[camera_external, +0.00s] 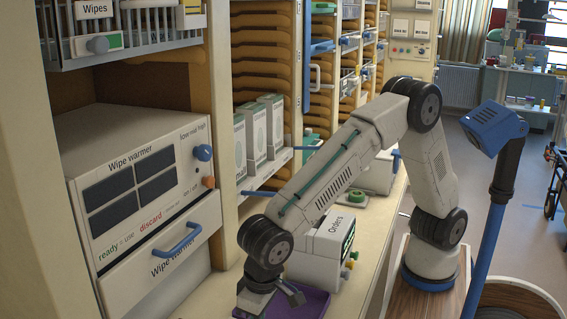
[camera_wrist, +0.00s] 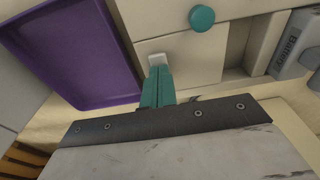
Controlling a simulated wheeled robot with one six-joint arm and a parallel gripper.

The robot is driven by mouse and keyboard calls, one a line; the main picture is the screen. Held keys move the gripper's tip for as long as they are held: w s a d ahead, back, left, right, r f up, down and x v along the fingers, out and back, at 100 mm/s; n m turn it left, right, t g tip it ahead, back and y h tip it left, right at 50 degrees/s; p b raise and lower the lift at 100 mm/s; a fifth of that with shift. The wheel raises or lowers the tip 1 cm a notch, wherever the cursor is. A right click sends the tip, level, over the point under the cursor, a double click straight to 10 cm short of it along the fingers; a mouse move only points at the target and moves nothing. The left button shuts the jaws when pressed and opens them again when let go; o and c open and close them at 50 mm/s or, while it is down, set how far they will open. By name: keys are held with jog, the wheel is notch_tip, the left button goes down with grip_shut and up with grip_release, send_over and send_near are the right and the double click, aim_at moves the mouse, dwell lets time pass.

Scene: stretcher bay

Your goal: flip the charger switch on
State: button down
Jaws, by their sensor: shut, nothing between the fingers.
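In the wrist view a beige unit (camera_wrist: 200,62) fills the upper middle. It has a round teal knob (camera_wrist: 202,18) and an open slot. A grey block lettered "Battery" (camera_wrist: 293,45) sits at its right. My gripper (camera_wrist: 157,72) is shut and empty, its teal fingers pointing at the unit's face left of the knob. A small white piece (camera_wrist: 157,58) shows at the fingertips; I cannot tell whether it is the switch or part of a finger, nor whether they touch. In the external view my gripper (camera_external: 270,302) is low over the counter.
A purple tray (camera_wrist: 75,50) lies left of the fingers; its edge also shows in the external view (camera_external: 312,304). A white box lettered "Orders" (camera_external: 328,246) stands close behind my gripper. The wipe warmer (camera_external: 140,165) stands to the left.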

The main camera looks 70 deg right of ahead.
jog(key=shift+s+d+f, duration=0.1)
jog(key=shift+s+f, duration=0.1)
jog(key=shift+f, duration=0.1)
notch_tip(320, 180, up, 14)
jog(key=s, duration=0.1)
jog(key=shift+s+r, duration=0.15)
jog(key=shift+r, duration=0.1)
jog(key=shift+r+t, duration=0.1)
jog(key=shift+t, duration=0.4)
jog(key=x, duration=1.4)
